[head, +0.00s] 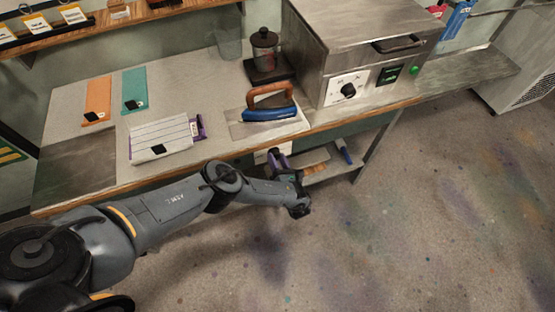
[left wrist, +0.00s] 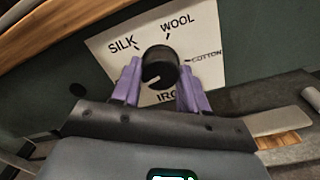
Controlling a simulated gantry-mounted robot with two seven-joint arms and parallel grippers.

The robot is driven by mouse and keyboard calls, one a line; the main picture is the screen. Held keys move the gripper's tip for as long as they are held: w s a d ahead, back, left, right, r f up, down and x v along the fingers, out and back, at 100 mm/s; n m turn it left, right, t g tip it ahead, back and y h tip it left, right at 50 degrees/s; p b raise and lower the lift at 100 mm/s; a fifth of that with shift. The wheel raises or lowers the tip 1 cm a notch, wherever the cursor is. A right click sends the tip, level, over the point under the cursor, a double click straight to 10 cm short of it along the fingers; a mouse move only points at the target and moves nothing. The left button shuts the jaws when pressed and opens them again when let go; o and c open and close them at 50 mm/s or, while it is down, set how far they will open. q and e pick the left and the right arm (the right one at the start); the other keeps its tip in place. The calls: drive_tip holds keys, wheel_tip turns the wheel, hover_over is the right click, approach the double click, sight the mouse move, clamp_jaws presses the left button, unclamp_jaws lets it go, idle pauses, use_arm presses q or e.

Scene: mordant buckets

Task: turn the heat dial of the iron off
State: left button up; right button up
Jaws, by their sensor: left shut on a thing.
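The heat dial (left wrist: 160,66) is a black round knob on a white plate (left wrist: 205,38) marked SILK, WOOL, COTTON and IRON. Its pale pointer mark points to the lower left in the left wrist view, toward a part of the plate hidden by a finger. My left gripper (left wrist: 158,88) is shut on the dial, one purple finger on each side. In the head view the left gripper (head: 277,160) is at the bench's front, below the worktop edge. The iron (head: 270,113), blue with a brown handle, rests on a metal plate (head: 240,128). My right gripper is out of view.
A metal box oven (head: 312,62) with its own dial (head: 348,90) stands right of the iron. A lower shelf (head: 325,168) holds small items near my gripper. A white pad (head: 165,137) lies at left. The floor in front is clear.

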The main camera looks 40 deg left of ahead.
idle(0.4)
use_arm(q)
drive_tip(key=o, duration=1.1)
drive_tip(key=shift+c, duration=0.2)
drive_tip(key=p+v, duration=0.1)
drive_tip(key=v, duration=1)
